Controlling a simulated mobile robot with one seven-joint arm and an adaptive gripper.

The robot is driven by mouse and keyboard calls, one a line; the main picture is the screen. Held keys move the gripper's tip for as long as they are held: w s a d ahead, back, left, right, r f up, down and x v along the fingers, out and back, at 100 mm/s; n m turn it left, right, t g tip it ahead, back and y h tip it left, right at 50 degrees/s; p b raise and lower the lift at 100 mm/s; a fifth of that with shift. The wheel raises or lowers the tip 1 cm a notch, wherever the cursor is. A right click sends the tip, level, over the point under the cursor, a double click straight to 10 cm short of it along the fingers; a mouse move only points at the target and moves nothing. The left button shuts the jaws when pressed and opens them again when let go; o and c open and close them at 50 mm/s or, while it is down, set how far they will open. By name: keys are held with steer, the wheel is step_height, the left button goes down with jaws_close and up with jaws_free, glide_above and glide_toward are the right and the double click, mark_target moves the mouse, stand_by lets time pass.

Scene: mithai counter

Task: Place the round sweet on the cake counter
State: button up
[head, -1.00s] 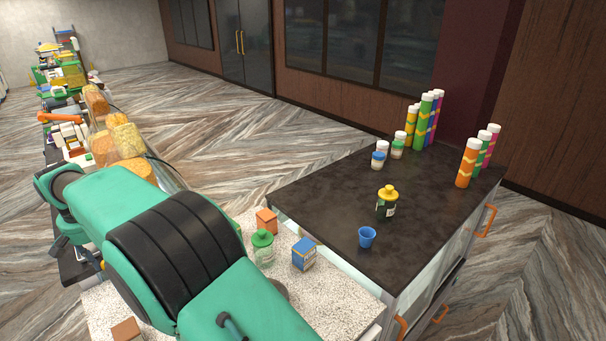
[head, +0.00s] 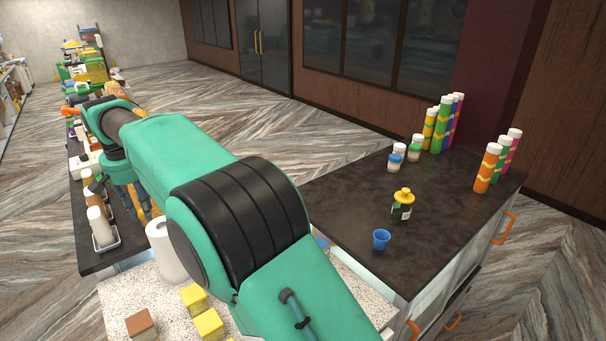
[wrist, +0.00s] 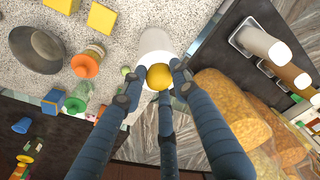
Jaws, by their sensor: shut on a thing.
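The round sweet (wrist: 159,76) is a smooth orange-yellow ball in the wrist view. My gripper (wrist: 160,84) is shut on it, with dark blue fingers around it. In the head view my gripper (head: 138,203) hangs at the left, near the left dark counter (head: 93,258), and the sweet cannot be made out there. In the wrist view, a white cylinder (wrist: 155,42) stands behind the sweet on a pale speckled counter (wrist: 125,50). I cannot tell which surface is the cake counter.
Yellow blocks (head: 209,324) and a brown block (head: 141,325) sit on the speckled top. A white-topped bottle (head: 100,226) stands in a tray at left. The right dark counter (head: 345,205) holds a blue cup (head: 381,240), a yellow-lidded jar (head: 402,205) and several tubes, with bare room between.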

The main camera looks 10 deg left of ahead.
steer(key=w+d+r+m+b, duration=0.1)
steer(key=w+d, duration=0.4)
steer(key=d, duration=0.4)
steer(key=w+d+m, duration=0.1)
steer(key=w+d, duration=0.4)
steer(key=d, duration=0.4)
steer(key=w+d+r+m+b, duration=0.15)
steer(key=w+d, duration=0.25)
steer(key=d, duration=0.6)
steer(key=w+d+f+m, duration=0.1)
steer(key=d+m, duration=0.1)
steer(key=d, duration=1.1)
steer(key=w+d+m, duration=0.2)
steer(key=d, duration=1.2)
steer(key=s+d+f+m+b, duration=0.1)
steer(key=s+d, duration=0.3)
steer(key=d, duration=0.6)
steer(key=s+d+f+m+h, duration=0.1)
steer(key=s+d+m, duration=0.15)
steer(key=d, duration=0.65)
steer(key=s+d+f+b, duration=0.1)
steer(key=s+d, duration=0.4)
steer(key=d, duration=0.5)
steer(key=f, duration=1.1)
steer(key=a+f, duration=0.1)
steer(key=f, duration=0.5)
steer(key=shift+w+f, duration=0.1)
steer(key=shift+w, duration=0.25)
steer(key=shift+w+d, duration=0.1)
steer(key=shift+w, duration=0.05)
